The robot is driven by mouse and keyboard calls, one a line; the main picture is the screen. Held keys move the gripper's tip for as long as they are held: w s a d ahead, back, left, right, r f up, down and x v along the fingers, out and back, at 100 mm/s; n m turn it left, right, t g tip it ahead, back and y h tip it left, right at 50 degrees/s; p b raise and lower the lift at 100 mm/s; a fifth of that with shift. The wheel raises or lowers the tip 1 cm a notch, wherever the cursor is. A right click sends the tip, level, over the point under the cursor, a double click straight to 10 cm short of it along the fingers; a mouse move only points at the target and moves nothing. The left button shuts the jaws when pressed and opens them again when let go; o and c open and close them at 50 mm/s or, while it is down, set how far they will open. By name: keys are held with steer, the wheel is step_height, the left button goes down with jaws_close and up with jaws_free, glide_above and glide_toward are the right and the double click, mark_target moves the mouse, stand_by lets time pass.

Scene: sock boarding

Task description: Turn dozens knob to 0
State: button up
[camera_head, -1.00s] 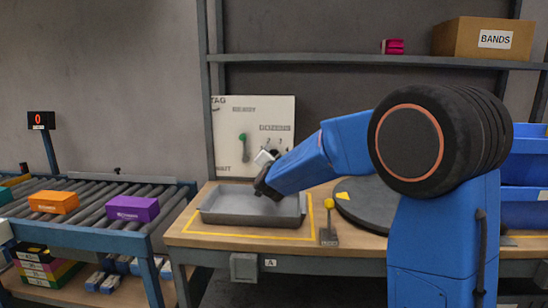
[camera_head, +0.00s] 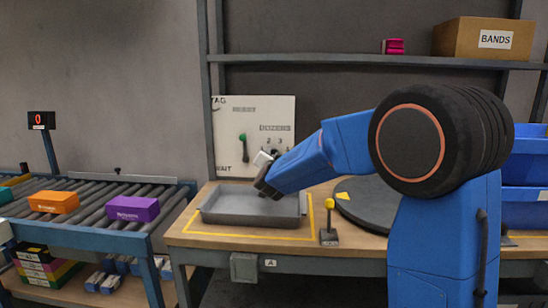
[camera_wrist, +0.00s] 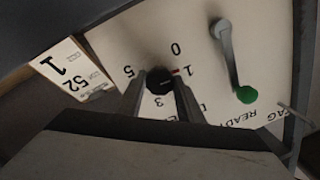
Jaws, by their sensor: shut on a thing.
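The dozens knob (camera_wrist: 159,80) is a small black dial on a white panel. Printed digits ring it in the wrist view, upside down, including 0, 1, 3 and 5. A short red-orange mark at the knob's edge points toward the 1. My gripper (camera_wrist: 160,88) has its two fingers closed on either side of the knob.
A green-tipped lever (camera_head: 243,148) is on the same panel; it also shows in the wrist view (camera_wrist: 232,62). A grey tray (camera_head: 235,208) lies on the bench below. A yellow-topped lever (camera_head: 329,215) stands right of the tray. A conveyor (camera_head: 80,226) with boxes is at left.

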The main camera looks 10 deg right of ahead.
steer(key=shift+n, duration=3.9)
steer(key=o, duration=1.1)
steer(key=shift+c, duration=0.2)
steer(key=shift+s, duration=0.1)
steer(key=v, duration=1.7)
steer(key=shift+a+r, duration=0.2)
steer(key=shift+r, duration=0.1)
